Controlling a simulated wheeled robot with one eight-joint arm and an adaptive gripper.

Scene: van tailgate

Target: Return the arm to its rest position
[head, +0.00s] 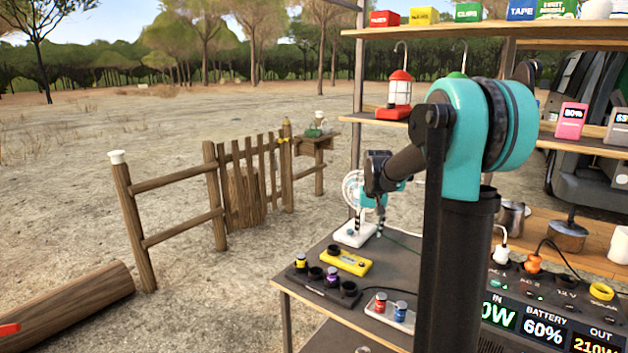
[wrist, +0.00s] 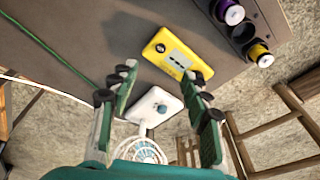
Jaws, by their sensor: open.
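My arm rises at the right of the head view, with its teal joint high and the forearm reaching left over the table. My gripper (head: 368,212) hangs down above the far part of the dark table (head: 315,285), in front of a small white fan (head: 352,235). In the wrist view my gripper (wrist: 160,88) has its two fingers wide apart, with nothing between them. Past the fingertips lies a yellow device (wrist: 178,52). The fan's white base with a teal knob (wrist: 152,108) shows between the fingers. Whether the fingers touch anything is unclear.
A yellow device (head: 346,261), a dark holder (head: 322,290) with coloured cells and a pale tray (head: 390,312) sit on the table. A power station (head: 545,325) with plugged cables is at the right. Shelves (head: 480,30) with a red lantern (head: 399,92) stand behind my arm.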

